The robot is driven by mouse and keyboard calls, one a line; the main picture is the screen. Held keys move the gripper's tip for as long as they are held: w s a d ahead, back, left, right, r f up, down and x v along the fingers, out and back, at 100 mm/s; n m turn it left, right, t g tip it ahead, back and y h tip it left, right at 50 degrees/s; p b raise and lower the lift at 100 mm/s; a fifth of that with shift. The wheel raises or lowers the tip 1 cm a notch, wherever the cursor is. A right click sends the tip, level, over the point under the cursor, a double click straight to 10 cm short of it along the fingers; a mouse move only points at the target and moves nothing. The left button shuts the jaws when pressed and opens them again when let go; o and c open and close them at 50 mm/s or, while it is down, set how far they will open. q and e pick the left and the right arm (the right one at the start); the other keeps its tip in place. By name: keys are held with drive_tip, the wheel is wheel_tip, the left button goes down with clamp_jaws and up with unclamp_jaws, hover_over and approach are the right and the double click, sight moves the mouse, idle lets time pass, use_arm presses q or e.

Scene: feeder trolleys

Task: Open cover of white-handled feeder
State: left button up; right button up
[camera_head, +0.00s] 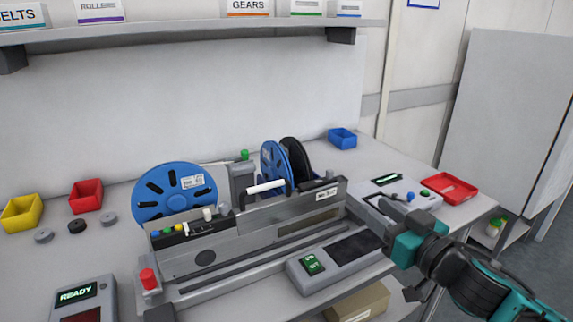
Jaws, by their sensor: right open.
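The white-handled feeder (250,236) is a long grey metal unit on the workbench, lying from lower left to upper right. Its white handle (266,187) sits on a dark bracket on the top edge. Its cover looks closed, though its edges are hard to make out. My right gripper (379,206) reaches in from the lower right. It is open and empty, to the right of the feeder and apart from the handle. My left gripper is out of view.
A large blue reel (174,192) and a smaller blue reel (275,165) stand behind the feeder. A device with a green display (313,264) lies in front. A red tray (447,188) is at right. A READY box (86,302) stands at lower left. A shelf (190,29) hangs above.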

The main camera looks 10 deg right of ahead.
sight(332, 172)
drive_tip(key=x, duration=0.4)
drive_tip(key=r+x, duration=0.1)
drive_tip(key=x, duration=0.4)
drive_tip(key=p+x, duration=0.1)
drive_tip(key=x, duration=0.4)
drive_tip(key=shift+s+a+r, duration=0.15)
drive_tip(key=shift+a, duration=0.1)
clamp_jaws()
idle(0.4)
